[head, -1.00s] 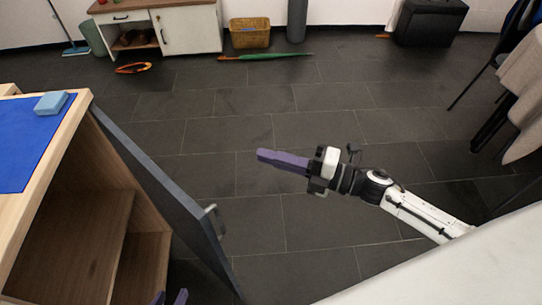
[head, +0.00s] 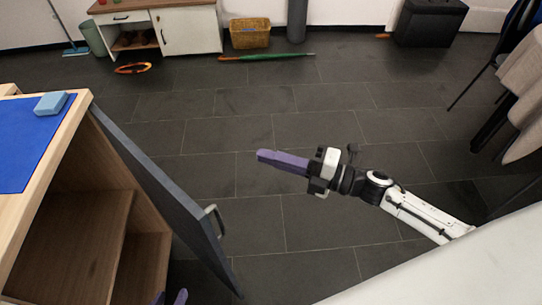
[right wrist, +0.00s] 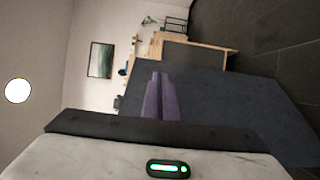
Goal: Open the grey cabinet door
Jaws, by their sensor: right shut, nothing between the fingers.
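The grey cabinet door (head: 165,190) stands swung out from the wooden cabinet (head: 62,165) at the left of the head view, and the shelves inside show. Its metal handle (head: 215,219) is on the outer face near the free edge. My left gripper (head: 170,298) shows only as two purple fingertips at the bottom edge, apart with a gap between them, inside the door's side; the rest is cut off. My right gripper (head: 260,155) is shut and empty over the floor, right of the door and apart from it. In the right wrist view, its purple fingers (right wrist: 160,92) overlap the door panel (right wrist: 235,105).
A blue mat (head: 25,150) and a light blue block (head: 51,104) lie on the cabinet top. The tiled floor right of the door is clear. A white cabinet (head: 188,30), a basket (head: 249,34) and a black box (head: 430,22) stand at the back.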

